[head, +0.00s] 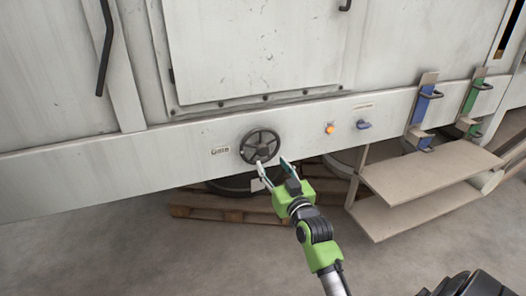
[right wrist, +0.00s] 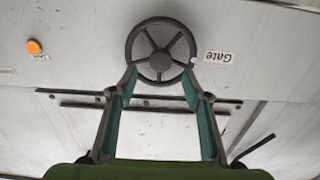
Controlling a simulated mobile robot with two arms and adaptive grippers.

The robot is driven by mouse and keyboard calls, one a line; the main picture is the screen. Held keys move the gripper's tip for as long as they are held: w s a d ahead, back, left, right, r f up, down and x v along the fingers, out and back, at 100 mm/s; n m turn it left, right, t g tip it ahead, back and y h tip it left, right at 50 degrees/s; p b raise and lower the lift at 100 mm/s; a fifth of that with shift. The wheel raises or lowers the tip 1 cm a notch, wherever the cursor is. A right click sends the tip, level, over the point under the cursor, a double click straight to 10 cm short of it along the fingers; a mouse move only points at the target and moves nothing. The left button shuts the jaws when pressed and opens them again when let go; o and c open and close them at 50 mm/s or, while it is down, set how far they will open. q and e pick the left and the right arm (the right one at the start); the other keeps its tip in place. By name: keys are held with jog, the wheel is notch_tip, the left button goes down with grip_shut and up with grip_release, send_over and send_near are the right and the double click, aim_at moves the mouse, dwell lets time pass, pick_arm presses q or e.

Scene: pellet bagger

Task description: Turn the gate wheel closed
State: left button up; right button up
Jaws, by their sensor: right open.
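The gate wheel (head: 260,147) is a dark round handwheel with spokes on the white machine panel, next to a small "Gate" label (head: 220,150). In the right wrist view the wheel (right wrist: 161,50) shows nearly face on, beside the label (right wrist: 218,57). My right gripper (head: 272,164) is open, its fingertips at the lower edge of the wheel in the head view. In the right wrist view the fingertips (right wrist: 159,77) lie on either side of the wheel's near part and overlap its rim. Whether they touch it I cannot tell. My left gripper is out of view.
An orange button (head: 330,129) and a blue knob (head: 363,125) sit right of the wheel. A two-level shelf (head: 430,175) juts out further right, below blue and green clamps (head: 424,105). A wooden pallet (head: 225,207) lies under the panel.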

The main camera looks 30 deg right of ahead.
aim_at(264, 153)
jog(key=x, duration=0.9)
jog(key=shift+a, duration=0.1)
grip_shut()
